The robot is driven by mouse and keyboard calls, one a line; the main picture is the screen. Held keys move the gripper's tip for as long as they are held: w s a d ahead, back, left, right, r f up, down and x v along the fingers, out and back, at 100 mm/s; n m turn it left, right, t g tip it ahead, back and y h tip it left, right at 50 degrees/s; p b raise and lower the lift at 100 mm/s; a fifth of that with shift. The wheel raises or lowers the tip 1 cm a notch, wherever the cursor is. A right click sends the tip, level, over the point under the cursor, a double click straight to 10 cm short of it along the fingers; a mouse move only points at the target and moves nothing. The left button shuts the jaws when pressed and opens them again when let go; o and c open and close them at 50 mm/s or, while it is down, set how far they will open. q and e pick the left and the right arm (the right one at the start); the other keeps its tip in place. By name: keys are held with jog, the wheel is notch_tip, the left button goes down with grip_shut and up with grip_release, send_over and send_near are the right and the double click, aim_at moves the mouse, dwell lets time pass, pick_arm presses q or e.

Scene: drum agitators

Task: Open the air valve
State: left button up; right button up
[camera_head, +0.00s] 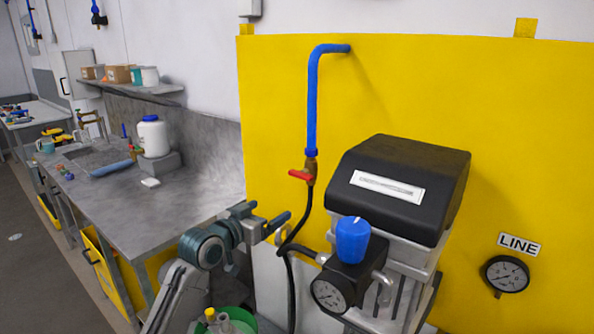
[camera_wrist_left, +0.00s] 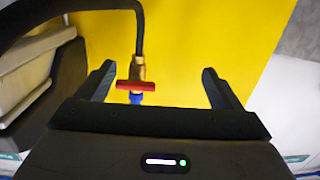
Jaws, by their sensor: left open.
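The air valve is a brass fitting with a red handle (camera_head: 300,175), at the lower end of a blue pipe (camera_head: 313,100) on the yellow panel. A black hose runs down from it. The red handle lies crosswise to the pipe. In the left wrist view the red handle (camera_wrist_left: 136,86) shows between the finger lines, nearer the left finger. My left gripper (camera_head: 268,221) is open and empty, below and left of the valve, apart from it. Its fingers also show in the left wrist view (camera_wrist_left: 160,85). My right gripper is not in view.
A black-topped machine (camera_head: 400,185) with a blue knob (camera_head: 352,240) and a gauge (camera_head: 328,294) stands right of the valve. The black hose (camera_head: 292,235) hangs close to my left gripper. A grey workbench (camera_head: 190,200) is at left. A line gauge (camera_head: 505,274) is at right.

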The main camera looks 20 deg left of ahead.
pick_arm(q)
jog(key=m+h, duration=0.1)
jog(key=h, duration=0.1)
send_near(298, 176)
jog(key=s, duration=0.1)
jog(key=p, duration=0.1)
jog(key=shift+t, duration=0.3)
jog(key=p+x, duration=0.4)
jog(key=x, duration=0.5)
jog(key=shift+w, duration=0.1)
jog(key=shift+w+d+f, duration=0.15)
jog(key=shift+w+f, duration=0.05)
jog(key=shift+w, duration=0.4)
jog(key=c, duration=1)
